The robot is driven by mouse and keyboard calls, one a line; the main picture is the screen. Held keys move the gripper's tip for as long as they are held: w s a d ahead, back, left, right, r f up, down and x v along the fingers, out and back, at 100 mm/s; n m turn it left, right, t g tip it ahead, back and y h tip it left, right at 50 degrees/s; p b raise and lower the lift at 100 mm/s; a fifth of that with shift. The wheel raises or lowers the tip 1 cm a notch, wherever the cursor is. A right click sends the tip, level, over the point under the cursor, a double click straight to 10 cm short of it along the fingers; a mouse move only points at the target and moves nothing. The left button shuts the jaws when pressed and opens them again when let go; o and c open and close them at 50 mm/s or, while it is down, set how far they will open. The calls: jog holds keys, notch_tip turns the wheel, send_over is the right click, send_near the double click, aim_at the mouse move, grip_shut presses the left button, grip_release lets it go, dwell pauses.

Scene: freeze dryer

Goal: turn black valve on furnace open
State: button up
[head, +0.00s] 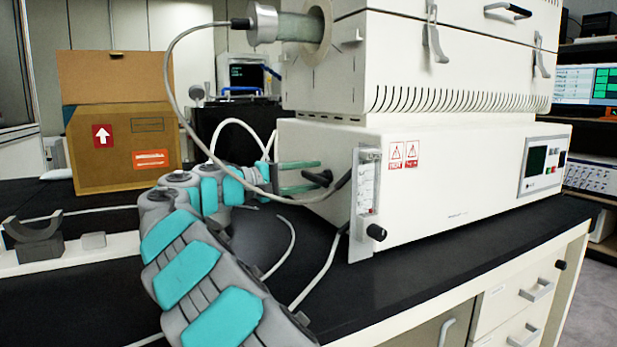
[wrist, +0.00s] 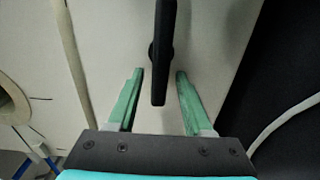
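The black valve (head: 318,177) is on the left side of the white furnace's lower box (head: 450,190). In the wrist view, its dark handle (wrist: 163,45) runs from the top edge down between my fingers. My gripper (head: 308,176) reaches in from the left with its green fingers at the valve. In the wrist view, my gripper (wrist: 160,72) is open, one finger on each side of the handle, with a visible gap on both sides. Contact is not visible. The valve's mount on the wall is partly hidden in the head view.
A flow meter panel (head: 366,195) with a black knob (head: 376,232) stands at the furnace's front left corner. A grey cable (head: 180,110) loops from the tube flange over my arm. A cardboard box (head: 125,150) sits at the left. The black benchtop (head: 400,275) is clear in front.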

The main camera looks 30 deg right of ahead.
jog(key=a+p, duration=0.3)
jog(key=a, duration=0.5)
jog(key=shift+s, duration=0.15)
dwell(0.4)
